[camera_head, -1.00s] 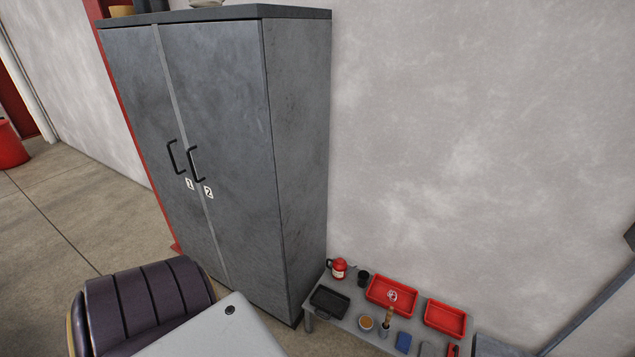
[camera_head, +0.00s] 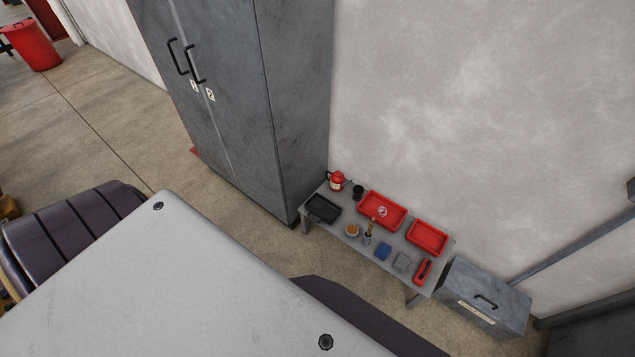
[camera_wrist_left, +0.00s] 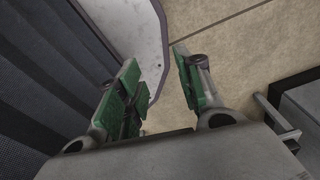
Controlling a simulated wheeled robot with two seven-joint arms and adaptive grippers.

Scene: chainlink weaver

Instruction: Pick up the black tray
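The black tray (camera_head: 323,208) lies flat on the left end of a low grey table (camera_head: 344,233), beside the tall cabinet, in the head view. Neither gripper shows in the head view. In the left wrist view my left gripper (camera_wrist_left: 160,85) has its two green-padded fingers apart, with nothing between them but floor behind. It is away from the tray, which does not show in that view. My right gripper is in neither view.
On the table are two red trays (camera_head: 383,211) (camera_head: 427,238), a red canister (camera_head: 337,181), a black cup (camera_head: 358,192), a blue block (camera_head: 383,252) and other small items. A grey cabinet (camera_head: 300,110) stands left of it, a grey box (camera_head: 487,295) right.

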